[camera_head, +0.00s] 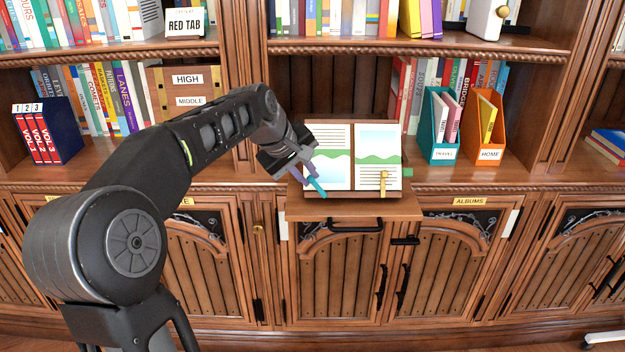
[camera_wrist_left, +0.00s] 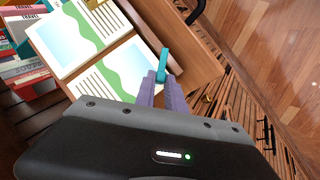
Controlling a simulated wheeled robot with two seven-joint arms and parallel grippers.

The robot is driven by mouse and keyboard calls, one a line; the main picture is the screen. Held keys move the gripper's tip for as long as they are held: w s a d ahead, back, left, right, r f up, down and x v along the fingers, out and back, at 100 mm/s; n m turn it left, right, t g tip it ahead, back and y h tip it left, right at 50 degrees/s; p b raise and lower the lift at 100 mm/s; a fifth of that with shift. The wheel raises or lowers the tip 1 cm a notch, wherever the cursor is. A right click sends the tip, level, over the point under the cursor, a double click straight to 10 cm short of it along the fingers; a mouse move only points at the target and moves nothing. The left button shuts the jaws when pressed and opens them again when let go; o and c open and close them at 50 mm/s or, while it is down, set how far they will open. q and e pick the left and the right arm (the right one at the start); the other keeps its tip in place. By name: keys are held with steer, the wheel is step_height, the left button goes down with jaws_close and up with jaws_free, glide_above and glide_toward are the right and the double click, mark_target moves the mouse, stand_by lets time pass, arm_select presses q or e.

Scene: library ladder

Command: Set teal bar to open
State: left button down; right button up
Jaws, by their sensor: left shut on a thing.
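The teal bar (camera_head: 318,187) is a short slim bar at the lower left of the open picture book (camera_head: 378,145), slanting down to the right in the head view. My left gripper (camera_head: 309,174) has purple fingers and is shut on the teal bar. In the left wrist view the teal bar (camera_wrist_left: 163,64) sticks out past the fingertips, beside the book page (camera_wrist_left: 120,75). The bar's other end is hidden by the fingers. My right gripper is in neither view.
The book leans on a stand over a wooden ledge (camera_head: 352,209). A brass clip (camera_head: 383,181) sits on the right page. A teal file box (camera_head: 437,127) and an orange one (camera_head: 484,127) stand to the right. Cabinet doors lie below.

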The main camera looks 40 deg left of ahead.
mark_target(306, 192)
arm_select(q)
steer(key=s+f+n+t+b, duration=0.1)
steer(key=b, duration=0.1)
steer(key=f+n+t+b, duration=0.1)
steer(key=n+b, duration=0.1)
steer(key=s+f+n+t+b, duration=0.1)
steer(key=n+b, duration=0.1)
steer(key=shift+s+a+h+b, duration=0.25)
steer(key=shift+s+h+b, duration=0.05)
steer(key=shift+b, duration=0.05)
steer(key=shift+s+d+f+n+t+b, duration=0.15)
steer(key=shift+s+f+n+t+b, duration=0.15)
steer(key=shift+n+t+b, duration=0.4)
steer(key=shift+s+d+f+n+t+b, duration=0.15)
steer(key=shift+f+n+t+b, duration=0.2)
steer(key=shift+n+b, duration=0.6)
steer(key=shift+r, duration=0.1)
steer(key=c, duration=1.4)
jaws_free()
steer(key=shift+r, duration=0.15)
